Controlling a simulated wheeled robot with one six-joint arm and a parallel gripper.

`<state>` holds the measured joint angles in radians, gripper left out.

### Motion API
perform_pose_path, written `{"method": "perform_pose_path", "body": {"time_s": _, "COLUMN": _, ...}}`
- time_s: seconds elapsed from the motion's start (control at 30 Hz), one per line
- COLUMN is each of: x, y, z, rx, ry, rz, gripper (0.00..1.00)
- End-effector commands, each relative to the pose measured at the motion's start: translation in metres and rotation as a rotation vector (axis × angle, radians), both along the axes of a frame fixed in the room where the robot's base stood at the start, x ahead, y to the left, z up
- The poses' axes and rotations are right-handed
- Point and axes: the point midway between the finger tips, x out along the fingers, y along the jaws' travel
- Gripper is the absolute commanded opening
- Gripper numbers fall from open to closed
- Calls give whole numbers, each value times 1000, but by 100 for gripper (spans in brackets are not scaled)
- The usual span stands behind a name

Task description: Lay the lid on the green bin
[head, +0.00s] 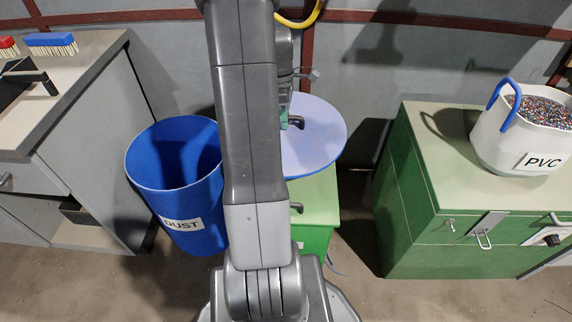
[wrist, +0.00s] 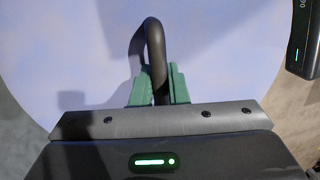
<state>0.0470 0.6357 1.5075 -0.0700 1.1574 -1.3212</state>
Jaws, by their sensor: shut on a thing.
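The lid (head: 325,135) is a round, pale lavender disc with a black bar handle (wrist: 154,45). My gripper (wrist: 160,88) has its green fingers shut on that handle, and the lid fills most of the wrist view. In the head view my gripper (head: 290,118) is partly hidden behind my arm. A green box-like body with a pale green top (head: 318,198), perhaps the green bin, shows below and in front of the lid. My arm and the lid hide much of it. I cannot tell whether the lid touches it.
A blue bin labelled DUST (head: 190,205) stands close on the left. A green cabinet (head: 425,215) on the right carries a white PVC bucket (head: 500,140). A grey workbench (head: 85,120) with brushes is at far left. A wall (head: 370,60) is behind.

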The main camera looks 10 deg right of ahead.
Motion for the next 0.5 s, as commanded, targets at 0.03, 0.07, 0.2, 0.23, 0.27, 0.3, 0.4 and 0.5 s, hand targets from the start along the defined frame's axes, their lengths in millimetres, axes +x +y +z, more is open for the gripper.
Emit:
{"method": "perform_pose_path", "body": {"time_s": 0.03, "x": -1, "y": -2, "z": 0, "rx": 0, "ry": -2, "rz": 25, "gripper": 0}}
{"method": "perform_pose_path", "body": {"time_s": 0.07, "x": -1, "y": -3, "z": 0, "rx": 0, "ry": -1, "rz": 40, "gripper": 0}}
{"method": "perform_pose_path", "body": {"time_s": 0.2, "x": -3, "y": -5, "z": -9, "rx": 0, "ry": 2, "rz": 70, "gripper": 0}}
{"method": "perform_pose_path", "body": {"time_s": 0.23, "x": -3, "y": -5, "z": -13, "rx": 0, "ry": 2, "rz": 71, "gripper": 0}}
{"method": "perform_pose_path", "body": {"time_s": 0.27, "x": -3, "y": -5, "z": -18, "rx": 1, "ry": 2, "rz": 72, "gripper": 0}}
{"method": "perform_pose_path", "body": {"time_s": 0.3, "x": -3, "y": -5, "z": -25, "rx": 1, "ry": 3, "rz": 71, "gripper": 0}}
{"method": "perform_pose_path", "body": {"time_s": 0.4, "x": -3, "y": -5, "z": -42, "rx": 0, "ry": 2, "rz": 70, "gripper": 0}}
{"method": "perform_pose_path", "body": {"time_s": 0.5, "x": -2, "y": -5, "z": -52, "rx": 0, "ry": 1, "rz": 69, "gripper": 0}}
